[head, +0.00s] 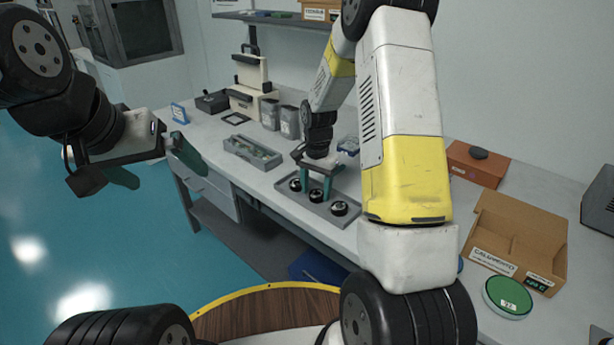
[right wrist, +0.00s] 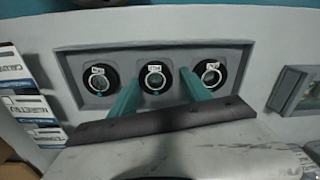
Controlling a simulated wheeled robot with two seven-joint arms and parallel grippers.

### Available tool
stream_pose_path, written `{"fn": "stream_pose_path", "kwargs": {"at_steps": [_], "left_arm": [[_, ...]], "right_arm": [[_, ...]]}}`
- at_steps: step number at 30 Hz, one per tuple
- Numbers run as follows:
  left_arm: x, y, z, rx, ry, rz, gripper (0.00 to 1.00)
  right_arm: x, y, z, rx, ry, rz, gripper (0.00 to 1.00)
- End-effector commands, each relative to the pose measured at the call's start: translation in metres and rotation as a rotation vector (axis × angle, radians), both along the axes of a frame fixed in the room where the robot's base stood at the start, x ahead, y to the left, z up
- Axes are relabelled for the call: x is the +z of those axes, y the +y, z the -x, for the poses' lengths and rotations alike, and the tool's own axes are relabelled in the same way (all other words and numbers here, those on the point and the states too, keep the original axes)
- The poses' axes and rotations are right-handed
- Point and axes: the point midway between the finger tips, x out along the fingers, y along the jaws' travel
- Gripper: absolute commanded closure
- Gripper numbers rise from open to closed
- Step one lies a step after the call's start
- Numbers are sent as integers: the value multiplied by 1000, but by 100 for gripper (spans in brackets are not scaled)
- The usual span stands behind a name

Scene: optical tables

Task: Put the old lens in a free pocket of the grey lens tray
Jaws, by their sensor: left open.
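A grey lens tray (head: 280,189) lies on the bench and also shows in the right wrist view (right wrist: 250,58). Three round black lenses with pale labels sit in it: the left lens (right wrist: 101,79), the middle lens (right wrist: 155,77) and the right lens (right wrist: 210,73). I cannot tell which is the old lens. My right gripper (head: 316,190) points down over the tray. Its teal fingers (right wrist: 160,78) stand apart on either side of the middle lens, with a small gap showing at the right. My left gripper (head: 152,166) is open and empty, left of the bench above the floor.
A grey box with small parts (head: 253,152) lies left of the tray, with grey canisters (head: 289,122) behind. An open cardboard box (head: 518,240), a round green-lidded item (head: 508,297) and an orange-brown box (head: 477,163) stand at the right. My right arm covers the bench between.

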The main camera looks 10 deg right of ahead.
Motion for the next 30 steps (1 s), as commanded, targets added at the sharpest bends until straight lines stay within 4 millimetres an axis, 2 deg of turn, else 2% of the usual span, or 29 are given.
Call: {"fn": "stream_pose_path", "kwargs": {"at_steps": [1, 14, 17, 30], "left_arm": [[0, 0, 0, 0, 0, 0, 0], [0, 0, 0, 0, 0, 0, 0], [0, 0, 0, 0, 0, 0, 0], [0, 0, 0, 0, 0, 0, 0]], "right_arm": [[-13, -7, 9, -2, 26, 8, 34], [-10, -9, 9, -3, 26, 10, 34], [1, -9, 9, -3, 25, 9, 34], [97, -4, 6, -1, 17, 5, 34]]}}
